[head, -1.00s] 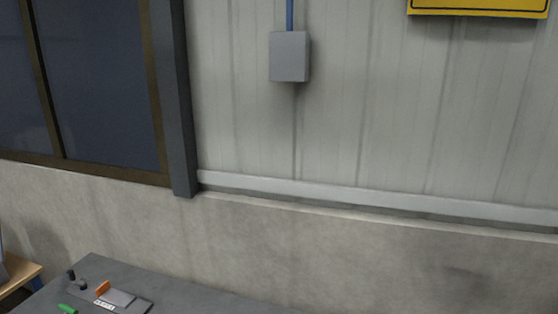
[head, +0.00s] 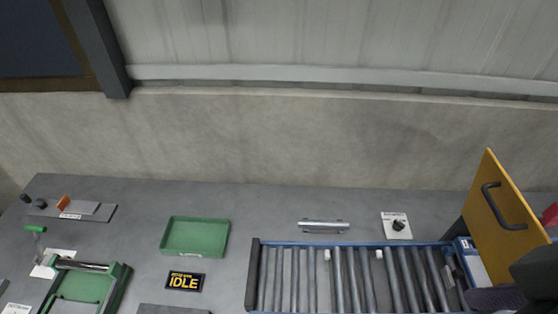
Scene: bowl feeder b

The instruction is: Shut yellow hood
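The yellow hood (head: 488,212) stands raised at the right of the head view, at the right end of a roller conveyor. It is a flat yellow panel with a dark bar handle (head: 492,204) on the face I see. A blue and white box (head: 470,262) sits just left of its lower part. A dark rounded shape covers the lower right of the hood area, and I cannot tell what it is. Neither of my grippers can be made out in the view.
The roller conveyor (head: 352,244) with its blue rail fills the right front of the grey table (head: 290,205). A green tray (head: 195,236), an IDLE display (head: 184,281), a green-framed device (head: 122,283) and a knob panel (head: 397,225) are around it. A wall stands behind.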

